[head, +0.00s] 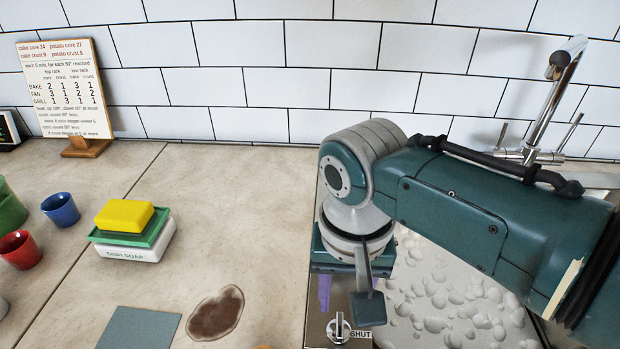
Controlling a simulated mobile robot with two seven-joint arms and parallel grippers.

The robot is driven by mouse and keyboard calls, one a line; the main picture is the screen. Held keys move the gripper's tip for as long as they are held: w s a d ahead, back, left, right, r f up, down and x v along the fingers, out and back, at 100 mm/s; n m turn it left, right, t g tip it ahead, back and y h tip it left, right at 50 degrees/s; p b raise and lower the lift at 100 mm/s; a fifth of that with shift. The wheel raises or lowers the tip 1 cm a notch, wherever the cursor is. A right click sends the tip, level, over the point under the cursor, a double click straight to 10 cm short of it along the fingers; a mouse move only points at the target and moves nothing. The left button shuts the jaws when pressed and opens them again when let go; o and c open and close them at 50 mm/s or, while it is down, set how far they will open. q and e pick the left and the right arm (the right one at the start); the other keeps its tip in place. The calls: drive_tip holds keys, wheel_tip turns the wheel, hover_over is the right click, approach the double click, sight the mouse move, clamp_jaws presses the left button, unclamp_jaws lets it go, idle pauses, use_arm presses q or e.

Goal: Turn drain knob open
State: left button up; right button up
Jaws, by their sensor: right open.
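The drain knob (339,327) is a small metal knob with an upright lever on the metal strip at the sink's left front. A label reading "SHUT" (361,334) is just to its right. My right gripper (367,306) points down above and slightly right of the knob, apart from it in the picture. It is open, with one finger showing clearly and the other hidden. My arm hides part of the sink (440,290), which holds white foam. My left gripper is not in view.
A chrome faucet (548,110) stands behind my arm. A sign (66,90) stands by the tiled wall.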

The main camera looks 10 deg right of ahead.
sight(340, 327)
wheel_tip(340, 327, up, 4)
drive_tip(key=shift+f+p, duration=0.1)
drive_tip(key=shift+p, duration=0.35)
drive_tip(key=s+d+r+n+t, duration=0.2)
drive_tip(key=s+d+r+n, duration=0.15)
drive_tip(key=s, duration=0.45)
drive_tip(key=s+d+r+n+t, duration=0.1)
drive_tip(key=s+d+r+n, duration=0.15)
drive_tip(key=s+d, duration=0.4)
drive_tip(key=w+r+p+v, duration=0.1)
drive_tip(key=w+p+v, duration=0.2)
drive_tip(key=p+v, duration=1.4)
drive_tip(key=w+a+r+p+v, duration=0.1)
drive_tip(key=w+p+v, duration=0.3)
drive_tip(key=p+v, duration=1.2)
drive_tip(key=shift+s+a+r+m+t+p, duration=0.2)
drive_tip(key=shift+s+r+m+t+p, duration=0.15)
drive_tip(key=shift+r, duration=0.45)
